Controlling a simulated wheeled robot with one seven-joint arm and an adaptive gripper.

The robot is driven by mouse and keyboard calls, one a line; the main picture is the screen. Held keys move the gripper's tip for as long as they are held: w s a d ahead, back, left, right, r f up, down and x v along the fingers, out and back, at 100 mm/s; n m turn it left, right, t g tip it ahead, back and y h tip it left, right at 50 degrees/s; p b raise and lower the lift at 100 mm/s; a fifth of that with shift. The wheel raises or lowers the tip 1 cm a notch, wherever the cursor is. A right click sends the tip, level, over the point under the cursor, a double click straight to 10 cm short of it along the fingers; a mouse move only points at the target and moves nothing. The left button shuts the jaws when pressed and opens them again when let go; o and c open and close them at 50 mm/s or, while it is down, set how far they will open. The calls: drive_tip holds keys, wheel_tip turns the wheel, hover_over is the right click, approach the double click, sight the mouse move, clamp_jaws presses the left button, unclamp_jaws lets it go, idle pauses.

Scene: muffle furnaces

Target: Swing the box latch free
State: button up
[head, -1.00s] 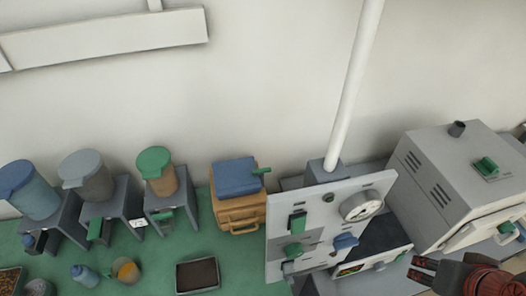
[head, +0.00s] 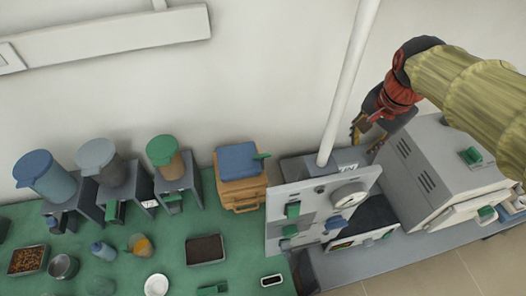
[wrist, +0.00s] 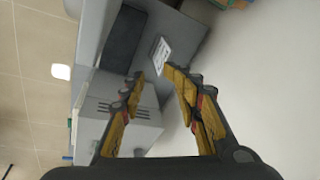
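My gripper (head: 366,136) is at the upper right in the head view, beyond the panel and beside the furnace, near the wall. In the wrist view my gripper (wrist: 152,76) has its two yellow fingers apart with nothing between them. A grey box (head: 318,172) with a printed label stands behind the panel at the foot of the white pipe. The label (wrist: 162,54) shows just past the fingertips in the wrist view. A tan box (head: 240,193) with a blue lid and a green lever (head: 262,156) stands left of the panel. I cannot tell which part is the latch.
A grey furnace (head: 430,175) stands right of the upright panel (head: 276,222) with its dial and knobs. The white pipe (head: 350,80) rises left of my gripper. Several lidded canisters, a dark tray (head: 205,250) and small cups occupy the green counter. The wall (head: 250,80) is close behind.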

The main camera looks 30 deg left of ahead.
drive_tip(key=w+a+f+m, duration=0.1)
drive_tip(key=w+a+f, duration=0.15)
drive_tip(key=a, duration=0.25)
drive_tip(key=w+a+f+m+g, duration=0.1)
drive_tip(key=w+a+f, duration=0.15)
drive_tip(key=a, duration=0.35)
drive_tip(key=w+a+f+m, duration=0.1)
drive_tip(key=a+f, duration=0.3)
drive_tip(key=a, duration=0.1)
drive_tip(key=m+g+h, duration=0.1)
drive_tip(key=m+g, duration=0.1)
hover_over(262, 155)
wheel_tip(262, 155, down, 13)
drive_tip(key=shift+w+f, duration=0.1)
drive_tip(key=shift+f, duration=3.95)
drive_tip(key=shift+c, duration=1.3)
clamp_jaws()
